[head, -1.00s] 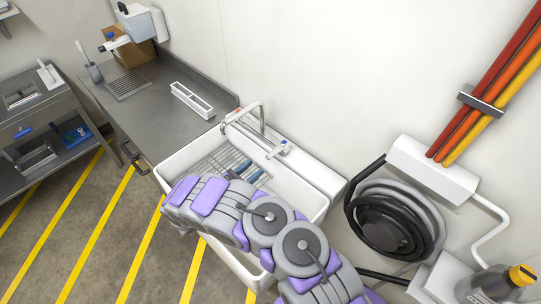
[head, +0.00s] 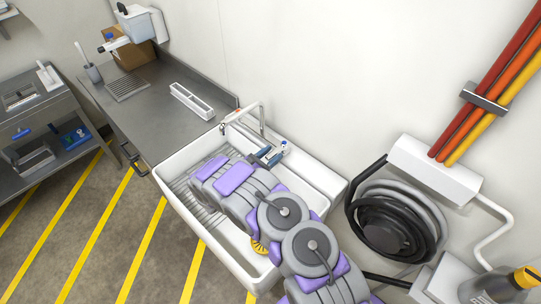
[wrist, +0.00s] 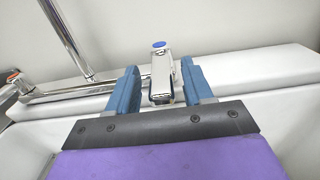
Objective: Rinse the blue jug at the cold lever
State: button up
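The cold lever (head: 284,145) is a chrome tap lever with a blue cap, at the back rim of the white sink (head: 185,157). It stands upright in the wrist view (wrist: 161,75). My gripper (wrist: 160,82) is open, with one blue finger on each side of the lever and no jug between them. In the head view my gripper (head: 268,157) is just below and left of the lever. I cannot tell whether a finger touches it. I cannot make out a blue jug; my arm hides much of the basin.
The chrome spout (head: 262,118) and red-marked lever (wrist: 13,75) are left of the cold lever. A white rack (head: 192,101) lies on the steel counter (head: 150,110). A yellow object (head: 259,247) shows beside my arm in the sink. A hose reel (head: 393,222) hangs at right.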

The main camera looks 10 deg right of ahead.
grip_shut()
dwell(0.3)
jog(key=shift+t, duration=0.3)
jog(key=shift+s+f+n+y+b, duration=0.15)
jog(key=shift+n+y+b, duration=0.25)
jog(key=shift+n+b, duration=0.1)
jog(key=shift+s+d+r+n+t+y+b, duration=0.15)
jog(key=shift+s+d+n+t+y+b, duration=0.15)
jog(key=shift+n+t+y+b, duration=0.35)
jog(key=shift+s+d+r+n+t+y+b, duration=0.1)
jog(key=shift+s+d+n+t+y+b, duration=0.15)
jog(key=shift+n+t+y, duration=0.4)
jog(key=shift+w, duration=0.1)
